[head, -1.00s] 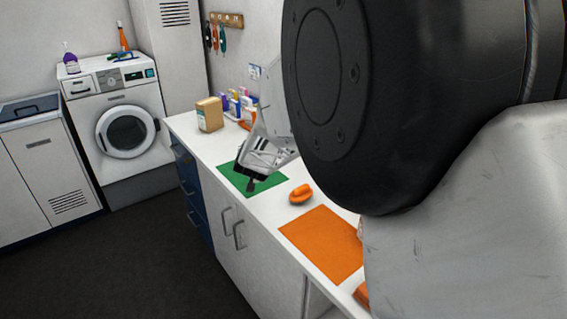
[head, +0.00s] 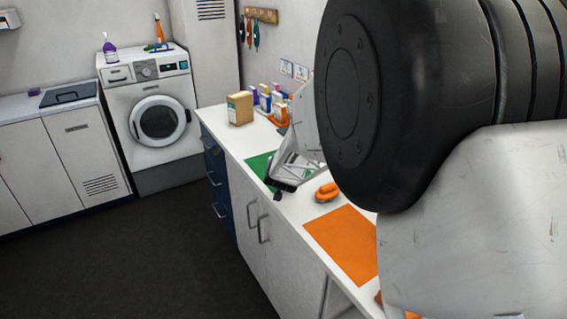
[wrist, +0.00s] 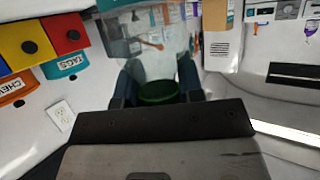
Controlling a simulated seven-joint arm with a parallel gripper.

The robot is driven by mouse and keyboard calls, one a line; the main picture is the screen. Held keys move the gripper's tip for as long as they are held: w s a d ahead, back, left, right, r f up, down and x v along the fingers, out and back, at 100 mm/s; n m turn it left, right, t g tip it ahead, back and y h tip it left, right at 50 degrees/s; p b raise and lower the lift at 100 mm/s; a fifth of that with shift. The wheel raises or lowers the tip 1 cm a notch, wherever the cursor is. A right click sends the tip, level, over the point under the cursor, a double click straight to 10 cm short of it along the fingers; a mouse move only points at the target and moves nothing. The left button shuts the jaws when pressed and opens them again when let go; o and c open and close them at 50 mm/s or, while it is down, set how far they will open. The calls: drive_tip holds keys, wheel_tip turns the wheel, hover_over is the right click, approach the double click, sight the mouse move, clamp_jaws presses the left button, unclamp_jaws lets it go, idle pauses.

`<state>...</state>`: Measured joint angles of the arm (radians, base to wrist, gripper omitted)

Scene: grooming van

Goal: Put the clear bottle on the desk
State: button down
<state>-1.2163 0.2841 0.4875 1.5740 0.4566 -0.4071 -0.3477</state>
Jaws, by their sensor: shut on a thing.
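The clear bottle (wrist: 148,58) shows in the wrist view as a see-through body with a dark green round part at its lower end. It sits between the two dark fingers of my gripper (wrist: 160,85), which is shut on it. In the head view my gripper (head: 280,188) is by the front edge of the white counter (head: 222,132), at the green mat (head: 258,165). I cannot make out the bottle in that view. No surface is clearly identifiable as the desk.
An orange brush-like object (head: 327,191) and an orange mat (head: 345,243) lie on the counter nearby. A cardboard-coloured box (head: 240,108) and several bottles (head: 270,97) stand farther back. A washing machine (head: 158,115) and a white cabinet (head: 75,150) stand left, past open dark floor (head: 130,245).

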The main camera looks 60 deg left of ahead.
drive_tip(key=shift+f, duration=0.15)
drive_tip(key=c, duration=0.8)
unclamp_jaws()
drive_tip(key=shift+o, duration=0.2)
drive_tip(key=shift+d, duration=0.1)
drive_tip(key=v, duration=0.7)
drive_tip(key=shift+d, duration=0.15)
drive_tip(key=shift+s, duration=0.1)
idle(0.3)
